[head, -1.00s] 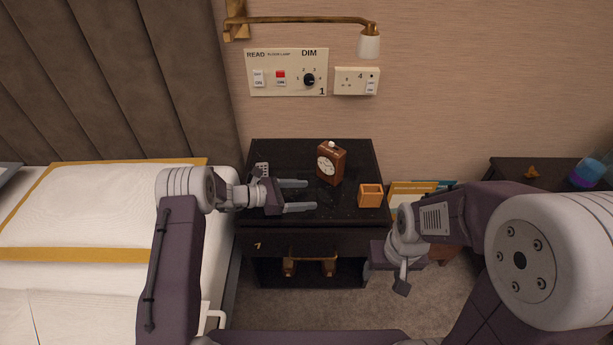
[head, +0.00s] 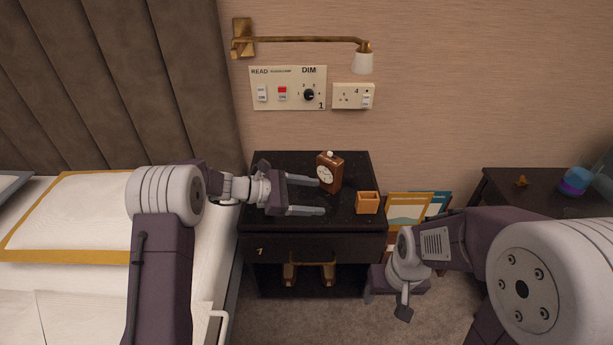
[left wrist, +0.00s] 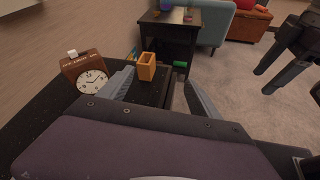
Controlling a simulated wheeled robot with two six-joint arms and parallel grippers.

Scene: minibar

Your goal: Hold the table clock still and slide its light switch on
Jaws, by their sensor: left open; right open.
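The table clock (head: 329,172) is a small brown wooden block with a round white face and a pale knob on top. It stands upright near the back of the dark nightstand. In the left wrist view the clock (left wrist: 88,76) is at the left, outside the fingers. My left gripper (head: 312,196) is open and empty over the nightstand, its fingers pointing right. Its far fingertip is close to the clock's lower left; I cannot tell if they touch. My right gripper (head: 404,300) hangs in front of the nightstand's right side, away from the clock.
A small open orange box (head: 367,203) stands right of the clock. The nightstand (head: 270,225) has bare room at its front. A wall panel (head: 287,88) and a brass lamp (head: 305,40) are above. Picture frames (head: 408,212) lean beside the nightstand.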

